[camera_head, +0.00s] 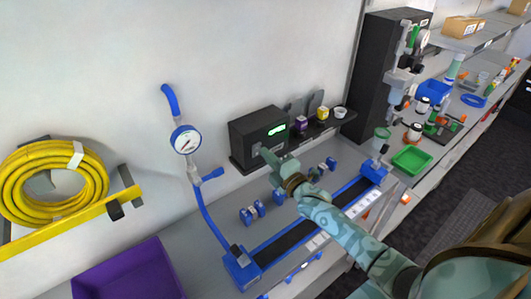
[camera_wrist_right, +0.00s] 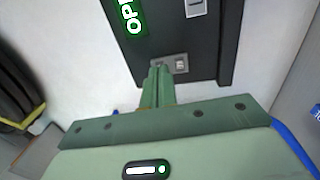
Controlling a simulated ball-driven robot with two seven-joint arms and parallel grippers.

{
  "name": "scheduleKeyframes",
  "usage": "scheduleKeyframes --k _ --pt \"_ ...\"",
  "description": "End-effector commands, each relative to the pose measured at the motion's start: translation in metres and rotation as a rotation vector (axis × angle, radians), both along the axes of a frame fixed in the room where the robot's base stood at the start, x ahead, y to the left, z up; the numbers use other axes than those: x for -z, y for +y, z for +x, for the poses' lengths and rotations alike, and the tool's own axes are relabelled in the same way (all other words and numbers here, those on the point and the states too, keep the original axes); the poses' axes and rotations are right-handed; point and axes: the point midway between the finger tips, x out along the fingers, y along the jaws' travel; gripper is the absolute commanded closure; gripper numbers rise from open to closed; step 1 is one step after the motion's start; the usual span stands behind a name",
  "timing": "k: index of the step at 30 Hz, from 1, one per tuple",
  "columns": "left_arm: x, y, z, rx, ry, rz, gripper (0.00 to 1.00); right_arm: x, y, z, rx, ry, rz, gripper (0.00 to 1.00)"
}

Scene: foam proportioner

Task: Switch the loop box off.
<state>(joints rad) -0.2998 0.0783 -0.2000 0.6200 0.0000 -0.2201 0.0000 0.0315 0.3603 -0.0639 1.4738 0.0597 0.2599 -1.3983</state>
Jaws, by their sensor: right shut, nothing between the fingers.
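The loop box is a black box (camera_head: 258,138) with a lit green display, standing at the back of the bench against the wall. In the right wrist view the box's dark front (camera_wrist_right: 165,35) fills the upper middle, with part of its green lettering (camera_wrist_right: 132,14) in sight. A small light rocker switch (camera_wrist_right: 181,64) sits low on that front. My right gripper (camera_head: 267,155) is shut and empty, its tips at the lower front of the box. In the wrist view its fingertips (camera_wrist_right: 160,68) are just left of the switch and hide part of its surround; contact cannot be told. My left gripper is not in view.
A blue stand with a gauge (camera_head: 186,140) rises left of the box. Small coloured cups (camera_head: 322,113) stand on a dark shelf to its right. Blue fittings (camera_head: 252,212) and a dark blue-ended rail (camera_head: 290,242) lie in front. A purple bin (camera_head: 130,275) is at front left.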

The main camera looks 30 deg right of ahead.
Motion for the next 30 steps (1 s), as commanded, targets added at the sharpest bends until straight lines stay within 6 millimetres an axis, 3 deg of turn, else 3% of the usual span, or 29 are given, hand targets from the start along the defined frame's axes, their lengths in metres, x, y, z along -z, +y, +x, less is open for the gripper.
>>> scheduleKeyframes --k 6,16,23,30 --pt "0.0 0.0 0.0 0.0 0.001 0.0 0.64 -0.002 0.001 0.013 0.0 0.0 0.001 1.0" --pt "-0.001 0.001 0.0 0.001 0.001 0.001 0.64 -0.002 0.001 0.014 0.0 0.003 0.0 1.0" --pt "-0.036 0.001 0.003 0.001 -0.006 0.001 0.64 -0.015 0.002 0.023 0.0 0.093 -0.009 1.0" --pt "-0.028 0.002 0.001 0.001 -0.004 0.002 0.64 -0.007 0.001 0.023 0.0 0.093 -0.007 1.0"
